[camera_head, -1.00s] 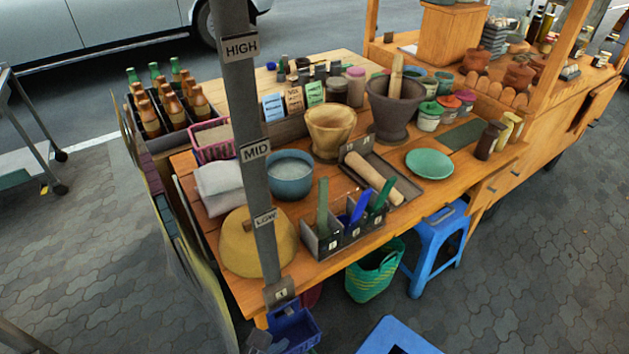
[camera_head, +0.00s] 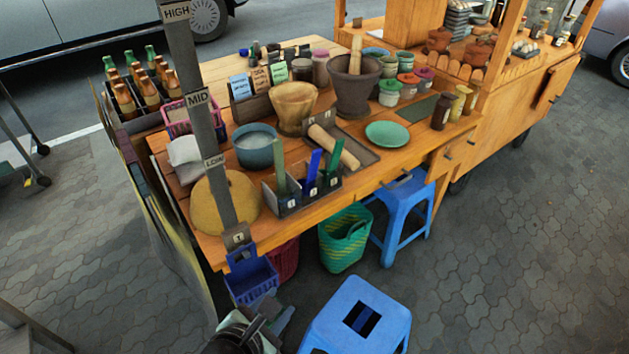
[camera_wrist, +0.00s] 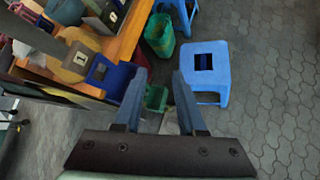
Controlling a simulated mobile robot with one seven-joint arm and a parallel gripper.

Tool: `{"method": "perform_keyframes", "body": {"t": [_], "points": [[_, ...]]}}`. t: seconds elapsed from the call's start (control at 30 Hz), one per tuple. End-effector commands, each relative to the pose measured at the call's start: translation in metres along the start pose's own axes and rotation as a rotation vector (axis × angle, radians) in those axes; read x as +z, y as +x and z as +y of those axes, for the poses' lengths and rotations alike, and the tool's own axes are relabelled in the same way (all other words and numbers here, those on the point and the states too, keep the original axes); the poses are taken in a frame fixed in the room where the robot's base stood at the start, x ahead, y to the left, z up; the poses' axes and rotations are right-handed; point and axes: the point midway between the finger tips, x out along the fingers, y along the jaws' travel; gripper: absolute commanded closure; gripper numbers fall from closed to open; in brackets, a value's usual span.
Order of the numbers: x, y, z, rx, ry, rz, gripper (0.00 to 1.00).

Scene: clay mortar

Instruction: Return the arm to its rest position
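My gripper (camera_wrist: 160,76) shows in the wrist view with its two blue-grey fingers apart. No object is visibly clasped between them. A small green item (camera_wrist: 156,97) shows in the gap, seemingly beyond the fingers; I cannot tell exactly what it is. In the head view, part of my arm (camera_head: 242,337) shows at the bottom edge, low in front of the table's near corner.
A blue stool (camera_head: 382,326) stands right of my arm. A blue basket (camera_head: 250,281) hangs at the table's near corner. A green woven basket (camera_head: 343,246) and another blue stool (camera_head: 405,205) stand by the table. Paving at right is open.

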Motion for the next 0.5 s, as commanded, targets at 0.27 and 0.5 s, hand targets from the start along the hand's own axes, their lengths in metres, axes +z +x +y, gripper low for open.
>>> {"method": "perform_keyframes", "body": {"t": [0.27, 0.5], "points": [[0.09, -0.024, 0.071, 0.26, 0.525, -0.05, 0.6], [0.209, -0.09, 0.134, 0.651, 1.135, 0.0, 0.6]]}}
